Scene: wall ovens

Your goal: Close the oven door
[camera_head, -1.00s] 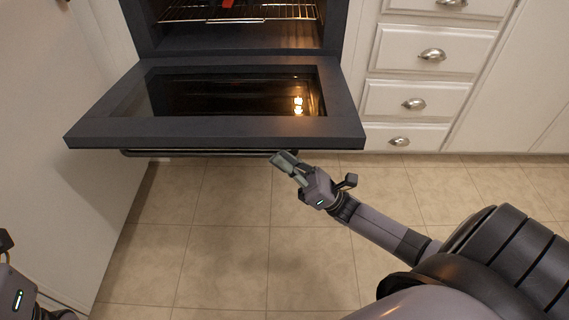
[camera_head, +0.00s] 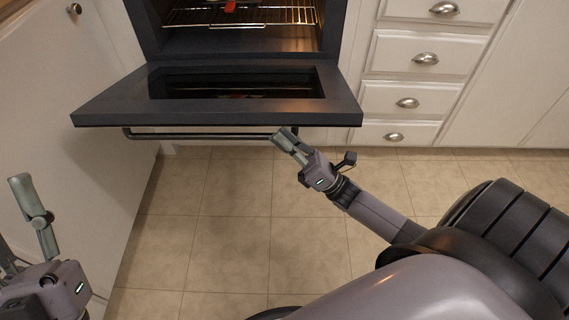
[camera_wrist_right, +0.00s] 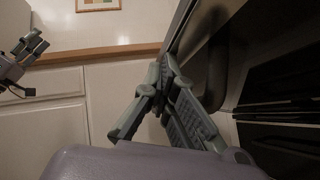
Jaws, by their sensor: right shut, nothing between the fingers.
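The dark oven door (camera_head: 105,106) hangs open in the head view, sloping out from the oven, with a glass window in its inner face. Its bar handle (camera_head: 190,135) shows below the front edge. My right gripper (camera_head: 284,137) is shut and empty, its fingertips at the handle's right end, by the door's front edge; whether they touch is unclear. In the right wrist view its fingers (camera_wrist_right: 164,68) meet at the tips beside the dark door. My left gripper (camera_head: 22,183) is at the lower left, away from the door; its jaw state is unclear.
The oven cavity holds a wire rack (camera_head: 270,16) with a red item (camera_head: 231,6) on it. White drawers (camera_head: 415,52) stand to the right and a white cabinet (camera_head: 75,70) to the left. The tiled floor (camera_head: 225,215) below the door is clear.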

